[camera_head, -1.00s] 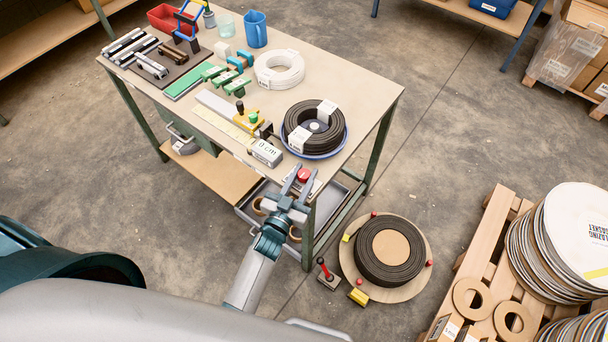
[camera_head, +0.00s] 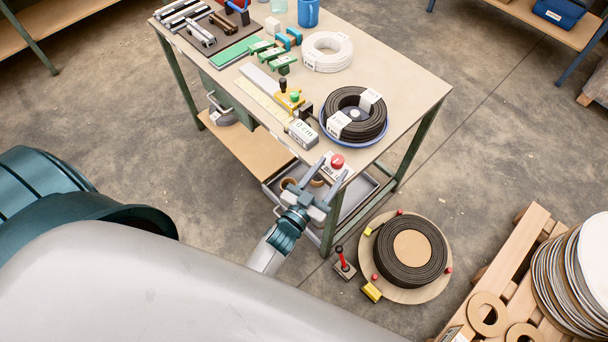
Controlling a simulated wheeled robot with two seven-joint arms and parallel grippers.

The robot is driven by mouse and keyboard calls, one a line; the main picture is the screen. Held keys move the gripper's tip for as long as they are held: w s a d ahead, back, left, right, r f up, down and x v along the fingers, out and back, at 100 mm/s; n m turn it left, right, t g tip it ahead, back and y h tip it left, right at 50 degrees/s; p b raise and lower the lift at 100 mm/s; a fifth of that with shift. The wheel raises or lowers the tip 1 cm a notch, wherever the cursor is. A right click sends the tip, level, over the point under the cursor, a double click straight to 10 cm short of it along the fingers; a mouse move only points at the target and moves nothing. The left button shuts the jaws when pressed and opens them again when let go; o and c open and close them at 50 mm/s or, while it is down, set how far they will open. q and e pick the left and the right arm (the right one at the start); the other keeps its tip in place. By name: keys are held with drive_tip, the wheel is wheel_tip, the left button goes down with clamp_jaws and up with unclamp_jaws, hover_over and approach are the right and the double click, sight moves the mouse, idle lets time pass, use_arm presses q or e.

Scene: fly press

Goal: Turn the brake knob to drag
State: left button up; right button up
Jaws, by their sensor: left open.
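A round red knob (camera_head: 337,161) sits by a white label at the near corner of the bench. I cannot tell if it is the brake knob. My left gripper (camera_head: 336,168) is open, its two fingers pointing up the picture towards the red knob. The knob shows between or just beyond the fingertips; I cannot tell if they touch it. On the floor, a round board carries a black coil (camera_head: 411,251). A red-topped lever on a small base (camera_head: 343,263) stands beside that board. My right gripper is not in view.
The workbench (camera_head: 405,75) holds a black coil in a blue dish (camera_head: 356,113), a white coil (camera_head: 327,52), a grey box with a readout (camera_head: 302,133) and green blocks. A wooden pallet (camera_head: 500,262) with stacked discs stands at right.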

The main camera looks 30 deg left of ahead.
use_arm(q)
drive_tip(key=s+a+b, duration=0.1)
drive_tip(key=s+b, duration=0.2)
drive_tip(key=s, duration=1)
drive_tip(key=shift+a, duration=0.35)
drive_tip(key=s+f+g, duration=0.3)
drive_tip(key=f, duration=0.7)
drive_tip(key=s+f+g, duration=0.2)
drive_tip(key=s+f, duration=0.1)
drive_tip(key=f, duration=0.7)
drive_tip(key=s+f+g, duration=0.3)
drive_tip(key=f, duration=0.8)
drive_tip(key=s+a+f+g+y, duration=0.1)
drive_tip(key=s+a+f+g, duration=0.2)
drive_tip(key=s+f, duration=0.6)
drive_tip(key=s+a+f+m+g+y+b, duration=0.1)
drive_tip(key=s+a+f+g, duration=0.3)
drive_tip(key=s+f, duration=0.4)
drive_tip(key=s+g, duration=0.1)
drive_tip(key=s, duration=0.6)
drive_tip(key=shift+s+a+f+g, duration=0.15)
drive_tip(key=shift+a+f+g, duration=0.1)
drive_tip(key=shift+f+g, duration=0.15)
drive_tip(key=shift+r, duration=0.1)
